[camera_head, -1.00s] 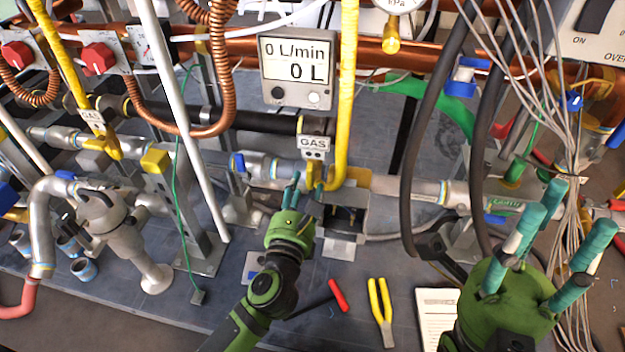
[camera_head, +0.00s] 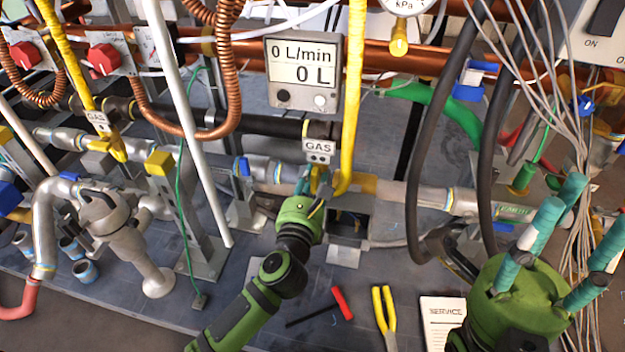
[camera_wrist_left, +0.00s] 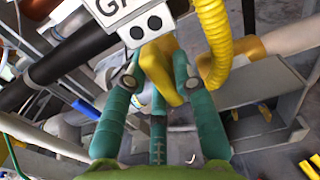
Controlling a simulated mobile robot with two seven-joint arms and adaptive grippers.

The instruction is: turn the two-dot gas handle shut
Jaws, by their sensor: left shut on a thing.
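The two-dot tag (camera_head: 319,151) reads GAS and hangs below the flow meter. It also shows at the top of the left wrist view (camera_wrist_left: 138,25). The yellow two-dot gas handle (camera_wrist_left: 160,72) is just below the tag, between the teal fingers of my left gripper (camera_wrist_left: 162,78). In the head view my left gripper (camera_head: 312,185) reaches up to it and partly hides it. The left fingers are shut on the handle. My right gripper (camera_head: 570,235) is open and empty at the lower right, away from the pipes.
A yellow hose (camera_head: 352,100) runs down beside the handle. The flow meter (camera_head: 303,72) stands above it. Another GAS tag (camera_head: 97,122) is at the left. Red-handled tool (camera_head: 342,303), yellow pliers (camera_head: 385,318) and a notepad (camera_head: 442,320) lie below. Grey cables hang at the right.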

